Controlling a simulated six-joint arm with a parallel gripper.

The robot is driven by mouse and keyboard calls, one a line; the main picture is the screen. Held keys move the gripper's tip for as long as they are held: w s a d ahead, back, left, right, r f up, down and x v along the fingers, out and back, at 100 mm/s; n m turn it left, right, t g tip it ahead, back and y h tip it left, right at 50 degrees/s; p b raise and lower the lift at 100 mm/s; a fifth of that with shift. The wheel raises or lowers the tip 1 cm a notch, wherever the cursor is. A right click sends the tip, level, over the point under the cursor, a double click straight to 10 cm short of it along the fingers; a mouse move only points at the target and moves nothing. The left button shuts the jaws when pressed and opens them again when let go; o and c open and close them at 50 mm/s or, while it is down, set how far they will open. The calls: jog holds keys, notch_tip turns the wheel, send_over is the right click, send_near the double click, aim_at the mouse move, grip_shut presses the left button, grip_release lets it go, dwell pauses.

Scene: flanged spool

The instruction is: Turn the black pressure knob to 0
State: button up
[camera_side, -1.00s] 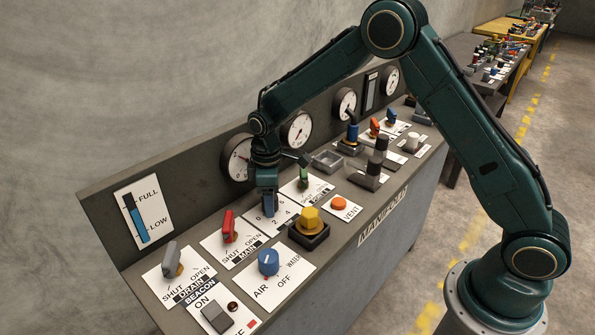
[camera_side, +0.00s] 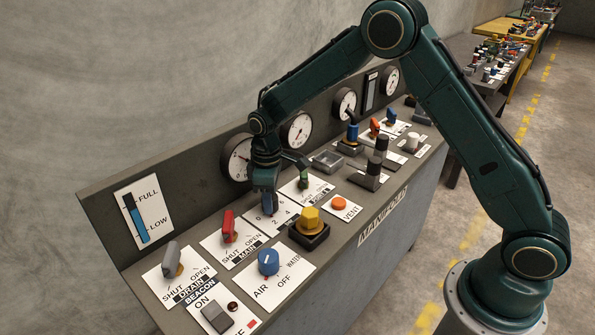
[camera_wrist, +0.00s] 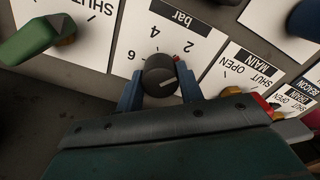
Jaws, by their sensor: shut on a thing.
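The black pressure knob (camera_wrist: 158,70) stands on a white plate (camera_wrist: 168,18) marked "bar" with the numbers 2, 4 and 6 in the wrist view. The 0 does not show there. A white line on the knob's top points right and slightly up in that view, toward the right finger, away from the visible numbers. My gripper (camera_wrist: 160,88) has one blue finger on each side of the knob and is shut on it. In the side view my gripper (camera_side: 268,203) is down at the same plate and hides most of the knob.
A red MAIN lever (camera_side: 229,226) stands left of the knob, and a green lever (camera_side: 304,179) is close on the right, also large in the wrist view (camera_wrist: 35,40). Gauges (camera_side: 237,158) line the back panel.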

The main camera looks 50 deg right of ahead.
jog(key=m, duration=1)
dwell(0.6)
jog(key=o, duration=1)
jog(key=shift+r, duration=0.1)
notch_tip(320, 180, up, 14)
dwell(0.4)
